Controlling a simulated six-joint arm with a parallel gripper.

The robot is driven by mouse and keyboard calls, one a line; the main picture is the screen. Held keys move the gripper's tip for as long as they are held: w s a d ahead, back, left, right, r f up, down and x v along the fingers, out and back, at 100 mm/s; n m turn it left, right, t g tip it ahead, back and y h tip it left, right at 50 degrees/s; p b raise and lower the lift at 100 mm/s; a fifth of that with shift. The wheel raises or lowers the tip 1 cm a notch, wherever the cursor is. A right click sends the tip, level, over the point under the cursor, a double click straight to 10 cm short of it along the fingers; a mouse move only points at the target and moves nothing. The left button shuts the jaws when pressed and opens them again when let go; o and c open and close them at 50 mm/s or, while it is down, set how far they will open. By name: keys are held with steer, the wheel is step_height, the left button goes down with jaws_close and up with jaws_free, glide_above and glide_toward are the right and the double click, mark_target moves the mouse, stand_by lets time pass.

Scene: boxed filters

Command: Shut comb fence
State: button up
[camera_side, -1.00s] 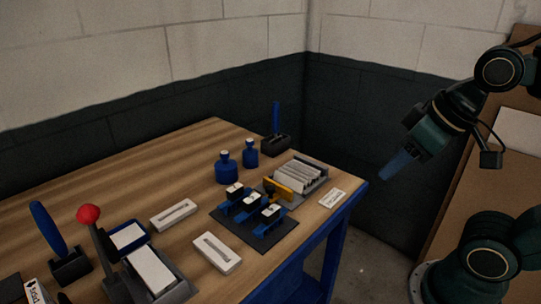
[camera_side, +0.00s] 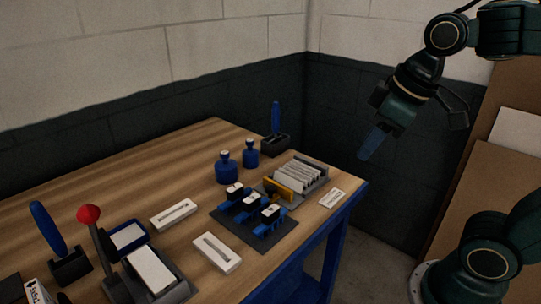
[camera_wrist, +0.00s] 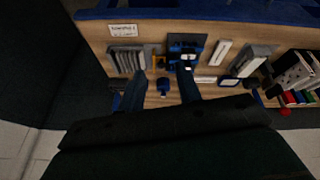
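A grey rack (camera_side: 322,165) holds several upright pale filters (camera_side: 297,176) near the right end of the bench. A yellow bar (camera_side: 279,189), which appears to be the comb fence, stands at the rack's near-left end. I cannot tell whether it is latched. In the wrist view, the filters (camera_wrist: 128,60) are left of centre and the yellow bar (camera_wrist: 158,61) is beside them. My gripper (camera_side: 370,146) is in the air right of the bench, apart from everything. In the wrist view its two blue fingers are spread and empty (camera_wrist: 160,72).
Blue clamps on a dark plate (camera_side: 252,218) stand beside the yellow bar. Two blue bottles (camera_side: 226,170) and a blue-handled tool in a dark holder (camera_side: 275,140) stand behind. A red-knobbed lever (camera_side: 89,214) is at front left. A white label (camera_side: 331,198) lies near the right edge.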

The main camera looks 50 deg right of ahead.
steer(key=w+n+g, duration=0.2)
steer(key=w+n, duration=0.3)
steer(key=w, duration=0.7)
steer(key=n+g, duration=0.2)
steer(key=n, duration=0.4)
glide_above(271, 187)
step_height(271, 187, down, 7)
steer(key=shift+f, duration=0.1)
step_height(271, 187, down, 14)
steer(key=shift+r, duration=0.2)
